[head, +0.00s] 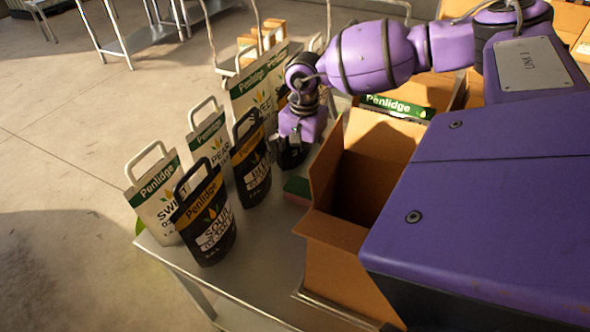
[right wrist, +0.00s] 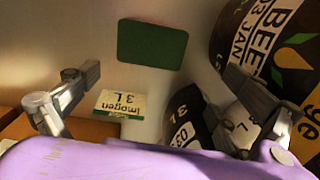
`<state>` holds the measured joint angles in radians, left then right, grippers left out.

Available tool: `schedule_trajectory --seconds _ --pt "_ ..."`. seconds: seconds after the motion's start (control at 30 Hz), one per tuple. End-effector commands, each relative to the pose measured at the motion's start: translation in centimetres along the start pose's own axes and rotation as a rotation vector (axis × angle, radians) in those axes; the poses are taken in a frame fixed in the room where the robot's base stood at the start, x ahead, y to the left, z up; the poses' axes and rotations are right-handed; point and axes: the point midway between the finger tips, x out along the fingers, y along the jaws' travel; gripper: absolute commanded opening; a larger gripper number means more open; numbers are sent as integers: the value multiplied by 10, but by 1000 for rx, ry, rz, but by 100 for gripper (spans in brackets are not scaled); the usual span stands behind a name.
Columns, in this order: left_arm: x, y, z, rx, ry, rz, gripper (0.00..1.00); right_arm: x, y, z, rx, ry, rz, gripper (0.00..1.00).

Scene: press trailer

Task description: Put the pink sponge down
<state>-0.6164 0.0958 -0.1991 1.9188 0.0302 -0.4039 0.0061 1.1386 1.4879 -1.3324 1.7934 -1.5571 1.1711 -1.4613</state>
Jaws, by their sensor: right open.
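The sponge (head: 297,187) lies on the metal table beside the open cardboard box, partly hidden by the box flap; its green face is up and a thin pinkish edge shows. In the right wrist view the green face of the sponge (right wrist: 152,45) lies flat on the pale surface, ahead of the fingertips. My right gripper (head: 290,158) is just behind the sponge, low over the table between the bags and the box. In its own wrist view the right gripper (right wrist: 163,78) has its fingers spread wide, with nothing held between them. My left gripper is not seen.
Several Penlidge bags with handles, such as a black one (head: 207,222) and a white one (head: 160,200), stand left of the gripper. An open cardboard box (head: 345,265) stands close on the right. A label reading Imogen (right wrist: 120,104) shows below. The table's front (head: 240,285) is clear.

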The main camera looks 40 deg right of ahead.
Motion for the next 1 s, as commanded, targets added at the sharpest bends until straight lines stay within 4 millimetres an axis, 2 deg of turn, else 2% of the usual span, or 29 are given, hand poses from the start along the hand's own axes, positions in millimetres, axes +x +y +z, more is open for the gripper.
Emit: schedule_trajectory --seconds 0.27,0.6,0.9,1.0 --pt "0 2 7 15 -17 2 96 31 6 -1 -30 14 14 100" --pt "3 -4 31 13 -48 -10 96 81 12 3 -27 9 17 100" --pt "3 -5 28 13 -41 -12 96 80 11 2 -25 13 8 100" --pt "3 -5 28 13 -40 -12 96 80 11 2 -25 13 8 88"
